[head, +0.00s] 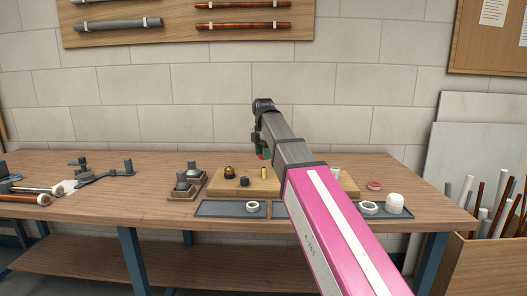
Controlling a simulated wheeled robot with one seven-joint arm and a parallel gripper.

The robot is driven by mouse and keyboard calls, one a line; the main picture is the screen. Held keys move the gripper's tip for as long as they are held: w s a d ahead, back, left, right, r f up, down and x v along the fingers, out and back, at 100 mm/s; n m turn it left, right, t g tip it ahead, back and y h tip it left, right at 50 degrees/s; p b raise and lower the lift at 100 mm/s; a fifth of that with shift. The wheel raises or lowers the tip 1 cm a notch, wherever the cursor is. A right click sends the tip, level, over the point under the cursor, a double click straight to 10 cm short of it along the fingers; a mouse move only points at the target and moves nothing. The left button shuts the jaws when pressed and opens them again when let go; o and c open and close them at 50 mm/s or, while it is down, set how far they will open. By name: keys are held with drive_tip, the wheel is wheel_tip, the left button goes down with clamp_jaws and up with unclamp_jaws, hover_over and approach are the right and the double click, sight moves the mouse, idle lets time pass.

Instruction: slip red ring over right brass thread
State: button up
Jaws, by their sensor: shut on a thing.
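My gripper (262,153) is at the end of my raised arm, pointing down above the wooden board. It is shut on a small red thing (259,157), which looks like the red ring; only a bit of it shows. The board (225,188) bears a brass fitting with a dark base (229,173) at its left and a slim upright brass piece (263,172) nearer its middle. The gripper is above the slim brass piece, apart from it. My arm hides the board's middle right, so I cannot tell which brass thread is the right one.
A grey tray (228,208) at the board's front holds a white ring (252,207). Another white ring (369,208), a white cap (394,203) and a red-and-white round item (374,185) are to the right. Boxes with grey fittings (181,195) stand left of the board.

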sight(263, 168)
drive_tip(key=shift+f, duration=2.6)
drive_tip(key=o, duration=1.5)
drive_tip(key=shift+c, duration=0.2)
drive_tip(key=shift+r, duration=2.5)
drive_tip(key=shift+s, duration=0.15)
